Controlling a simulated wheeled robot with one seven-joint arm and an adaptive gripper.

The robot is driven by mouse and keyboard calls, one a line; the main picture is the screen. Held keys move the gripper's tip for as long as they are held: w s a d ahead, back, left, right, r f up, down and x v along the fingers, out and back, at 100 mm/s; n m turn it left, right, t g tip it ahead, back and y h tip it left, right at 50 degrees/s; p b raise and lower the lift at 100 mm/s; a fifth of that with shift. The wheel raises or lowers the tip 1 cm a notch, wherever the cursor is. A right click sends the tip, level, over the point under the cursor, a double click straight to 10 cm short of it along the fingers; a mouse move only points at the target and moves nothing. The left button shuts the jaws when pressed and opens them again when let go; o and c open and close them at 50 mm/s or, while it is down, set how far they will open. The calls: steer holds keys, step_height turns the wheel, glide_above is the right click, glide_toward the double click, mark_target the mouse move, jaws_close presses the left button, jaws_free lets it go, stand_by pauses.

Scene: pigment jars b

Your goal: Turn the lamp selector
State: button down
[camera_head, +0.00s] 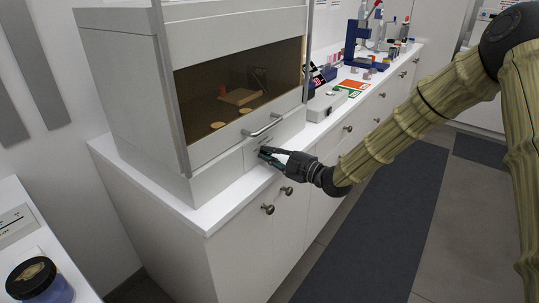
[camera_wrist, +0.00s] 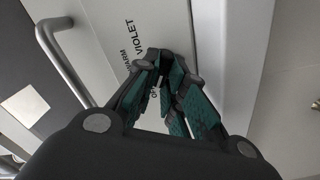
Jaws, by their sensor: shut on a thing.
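The lamp selector is on the light lower front panel (camera_head: 230,172) of the cabinet, and my fingers hide nearly all of it. In the wrist view this panel (camera_wrist: 105,25) carries the printed words WARM and VIOLET beyond my fingertips, and OFF shows between the fingers. My gripper (camera_head: 265,154) reaches the panel from the right, just below the cabinet's bar handle (camera_head: 263,127). In the wrist view my gripper (camera_wrist: 167,62) has its dark green-padded fingers drawn together at the tips, closed around the selector. I cannot see which word the selector points to.
The bar handle (camera_wrist: 58,62) stands out close to the left of my fingers. The tinted window (camera_head: 240,85) above it is down. The white counter (camera_head: 215,212) has a narrow free strip in front of the cabinet. A grey device (camera_head: 326,105) stands farther along.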

steer(key=m, duration=0.6)
steer(key=shift+w+d+r, duration=0.15)
steer(key=shift+r, duration=0.05)
steer(key=m, duration=0.2)
steer(key=m+p, duration=0.1)
steer(key=m, duration=0.3)
steer(key=shift+w+d+r+p, duration=0.15)
steer(key=shift+w+d+p, duration=0.1)
steer(key=shift+p, duration=0.15)
steer(key=m, duration=0.3)
steer(key=m+p, duration=0.1)
steer(key=m, duration=0.1)
steer(key=shift+w+d+m, duration=0.1)
steer(key=shift+w+m, duration=0.1)
steer(key=shift+m, duration=0.2)
steer(key=m+p, duration=0.1)
steer(key=m, duration=0.4)
steer(key=shift+w+d+m, duration=0.1)
steer(key=shift+w+m, duration=0.05)
steer(key=shift+m, duration=0.15)
steer(key=shift+f, duration=0.2)
steer(key=c, duration=1.5)
jaws_free()
steer(key=shift+f, duration=0.1)
